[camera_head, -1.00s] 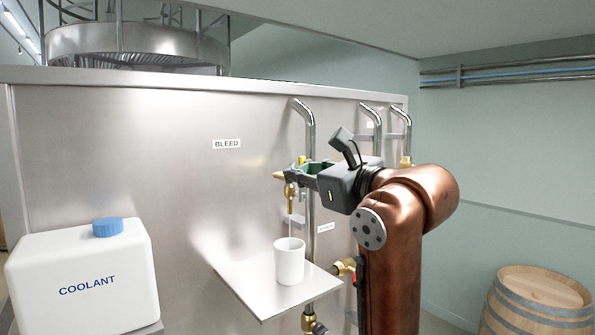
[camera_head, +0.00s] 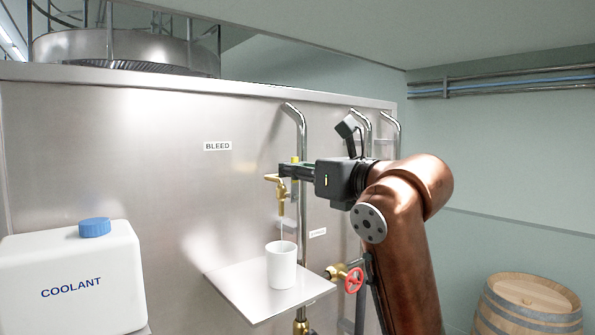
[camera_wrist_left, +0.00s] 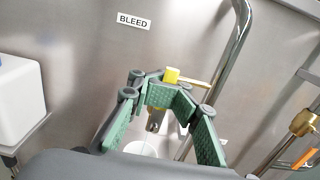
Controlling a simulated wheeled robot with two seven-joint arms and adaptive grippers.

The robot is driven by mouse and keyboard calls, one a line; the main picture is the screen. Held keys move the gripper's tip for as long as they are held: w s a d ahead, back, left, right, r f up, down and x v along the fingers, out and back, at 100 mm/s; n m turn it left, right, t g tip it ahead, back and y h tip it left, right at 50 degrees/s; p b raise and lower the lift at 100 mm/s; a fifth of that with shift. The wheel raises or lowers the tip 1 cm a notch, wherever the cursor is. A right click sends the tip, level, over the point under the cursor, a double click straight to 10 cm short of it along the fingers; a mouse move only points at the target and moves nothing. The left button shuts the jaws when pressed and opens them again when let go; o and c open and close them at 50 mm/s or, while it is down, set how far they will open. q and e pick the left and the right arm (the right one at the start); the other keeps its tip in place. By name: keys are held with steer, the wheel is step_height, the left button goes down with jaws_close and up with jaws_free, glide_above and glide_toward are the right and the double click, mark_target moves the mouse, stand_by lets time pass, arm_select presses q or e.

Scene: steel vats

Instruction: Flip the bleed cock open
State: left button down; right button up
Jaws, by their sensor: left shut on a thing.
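The brass bleed cock (camera_head: 280,192) stands out from the steel panel below and right of the BLEED label (camera_head: 217,146). A yellow piece at the cock shows beside the fingertips, and also in the left wrist view (camera_wrist_left: 172,76). My left gripper (camera_head: 290,171) reaches in from the right, shut on the cock's handle; its green finger pads (camera_wrist_left: 160,92) partly hide the grip. A thin stream runs from the spout down to a white cup (camera_head: 281,268) below. The cup stands upright on a steel shelf (camera_head: 235,283). My right gripper is not in view.
A white coolant canister (camera_head: 72,285) with a blue cap stands at left. Vertical pipes (camera_head: 301,135) run close behind the gripper. A red handwheel (camera_head: 354,281) is right of the shelf. A wooden barrel (camera_head: 530,310) stands at lower right.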

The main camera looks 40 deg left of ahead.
arm_select(q)
steer(key=c, duration=2.4)
jaws_free()
steer(key=shift+w+d, duration=0.15)
steer(key=shift+w, duration=0.1)
steer(key=shift+o, duration=1.4)
steer(key=shift+w+d+f, duration=0.1)
steer(key=shift+w, duration=0.2)
steer(key=shift+o, duration=0.7)
steer(key=shift+d, duration=0.1)
steer(key=shift+s, duration=0.15)
steer(key=s+d, duration=0.1)
steer(key=d, duration=1)
steer(key=shift+s+d, duration=0.35)
steer(key=shift+s, duration=0.05)
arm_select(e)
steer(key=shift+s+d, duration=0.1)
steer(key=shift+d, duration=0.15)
